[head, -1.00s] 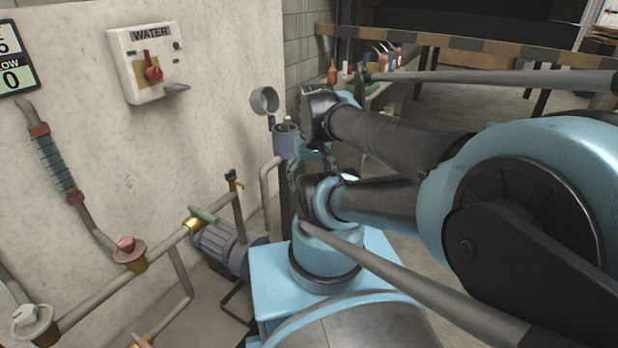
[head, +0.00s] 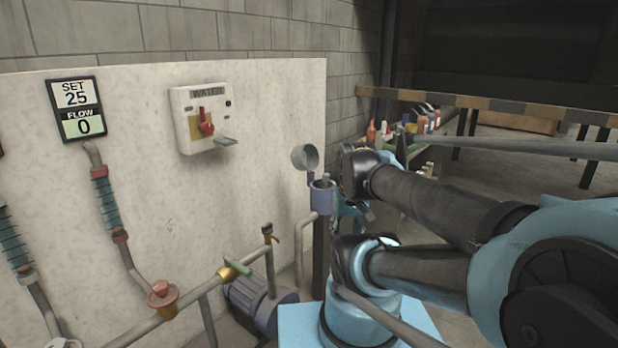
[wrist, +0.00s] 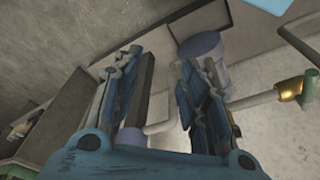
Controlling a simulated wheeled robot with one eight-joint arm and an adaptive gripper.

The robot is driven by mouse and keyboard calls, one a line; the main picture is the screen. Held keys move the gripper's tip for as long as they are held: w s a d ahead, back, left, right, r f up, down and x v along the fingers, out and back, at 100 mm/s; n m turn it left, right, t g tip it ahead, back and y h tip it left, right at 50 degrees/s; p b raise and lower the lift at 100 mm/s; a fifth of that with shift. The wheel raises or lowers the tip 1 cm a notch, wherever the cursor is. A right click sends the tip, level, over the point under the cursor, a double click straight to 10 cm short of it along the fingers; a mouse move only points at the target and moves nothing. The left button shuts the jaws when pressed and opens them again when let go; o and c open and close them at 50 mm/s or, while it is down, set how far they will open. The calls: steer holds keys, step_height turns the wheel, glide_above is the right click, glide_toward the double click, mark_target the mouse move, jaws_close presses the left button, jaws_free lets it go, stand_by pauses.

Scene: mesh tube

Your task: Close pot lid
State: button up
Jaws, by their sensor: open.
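The pot (head: 322,197) is a small blue-grey cup on a pipe stand beside the wall panel in the head view. Its round grey lid (head: 306,158) stands open and upright above the pot's left side. My gripper (head: 348,207) is just right of the pot in the head view, partly hidden by my arm.
The wall panel carries a WATER switch box (head: 205,120) and a SET/FLOW display (head: 77,109). Pipes with a red-capped valve (head: 162,296) and a motor pump (head: 255,300) lie low at left. A bench with several bottles (head: 425,120) stands behind my arm.

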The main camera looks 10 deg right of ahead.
steer(key=w+r, duration=0.3)
steer(key=shift+r, duration=0.1)
jaws_close()
steer(key=w+a+r+n+g, duration=0.1)
steer(key=w+a+r+n, duration=0.1)
steer(key=w+r, duration=0.8)
steer(key=w+a+r+n, duration=0.25)
steer(key=w+r, duration=0.45)
steer(key=w, duration=0.7)
steer(key=w+a+r+n, duration=0.2)
steer(key=w+a, duration=0.2)
steer(key=w, duration=0.9)
steer(key=w+a+f+n+g, duration=0.1)
steer(key=w+a, duration=0.2)
steer(key=w, duration=0.4)
steer(key=w+a+f+n, duration=0.1)
steer(key=w+a+f, duration=0.1)
steer(key=w+a, duration=0.35)
step_height(320, 180, down, 10)
steer(key=w+d, duration=0.2)
steer(key=shift+s+d+r, duration=0.5)
steer(key=shift+s+d, duration=0.15)
steer(key=shift+s, duration=0.1)
steer(key=shift+s+d+r, duration=0.45)
steer(key=shift+s+d, duration=0.2)
steer(key=shift+s, duration=0.05)
